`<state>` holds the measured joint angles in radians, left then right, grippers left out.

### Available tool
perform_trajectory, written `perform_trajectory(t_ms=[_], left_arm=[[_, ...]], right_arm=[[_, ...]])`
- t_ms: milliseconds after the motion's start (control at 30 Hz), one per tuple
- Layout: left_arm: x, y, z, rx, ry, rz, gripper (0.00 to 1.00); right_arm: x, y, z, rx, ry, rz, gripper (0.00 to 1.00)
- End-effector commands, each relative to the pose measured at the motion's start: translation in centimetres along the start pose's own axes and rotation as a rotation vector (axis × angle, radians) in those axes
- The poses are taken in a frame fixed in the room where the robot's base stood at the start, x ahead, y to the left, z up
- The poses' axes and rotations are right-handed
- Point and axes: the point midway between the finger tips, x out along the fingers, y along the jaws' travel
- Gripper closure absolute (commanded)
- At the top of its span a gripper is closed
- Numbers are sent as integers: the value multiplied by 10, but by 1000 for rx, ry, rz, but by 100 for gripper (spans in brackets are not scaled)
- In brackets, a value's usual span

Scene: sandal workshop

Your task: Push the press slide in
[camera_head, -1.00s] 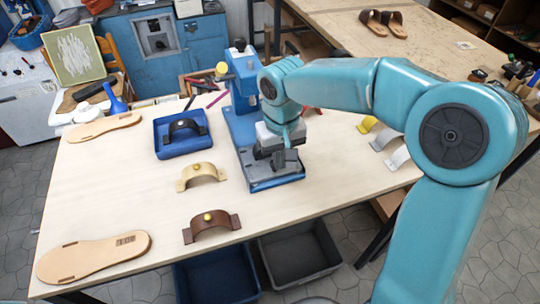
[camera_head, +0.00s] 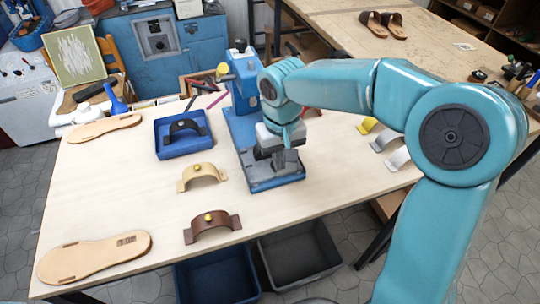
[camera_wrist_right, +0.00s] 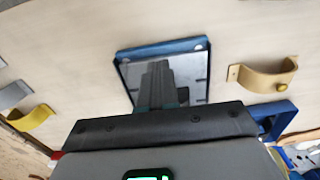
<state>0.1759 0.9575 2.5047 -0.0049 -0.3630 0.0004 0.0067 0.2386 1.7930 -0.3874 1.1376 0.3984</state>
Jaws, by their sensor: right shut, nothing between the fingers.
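The blue press (camera_head: 240,98) stands on the table, with its blue base running toward the front edge. The press slide (camera_head: 290,172), a dark grey plate with a blue front edge, lies at the near end of the base. In the right wrist view the slide (camera_wrist_right: 196,82) is seen from above, its blue edge at the top. My right gripper (camera_head: 279,163) is shut and empty, pointing down over the slide. In the right wrist view its fingers (camera_wrist_right: 158,72) cover the middle of the plate. I cannot tell whether they touch it. My left gripper is not in view.
Left of the press are a blue tray (camera_head: 160,149) with a black strap, a tan strap (camera_head: 202,172), a brown strap (camera_head: 213,226) and two soles. Two bins (camera_head: 305,255) stand below the front edge.

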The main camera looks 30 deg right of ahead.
Motion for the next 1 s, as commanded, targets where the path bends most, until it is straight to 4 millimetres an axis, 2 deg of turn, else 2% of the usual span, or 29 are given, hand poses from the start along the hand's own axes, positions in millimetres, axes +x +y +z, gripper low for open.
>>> perform_trajectory(t_ms=[567, 1000], left_arm=[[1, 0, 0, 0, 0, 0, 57], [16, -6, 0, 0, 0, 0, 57]], right_arm=[[1, 0, 0, 0, 0, 0, 100], [22, 0, 0, 0, 0, 0, 100]])
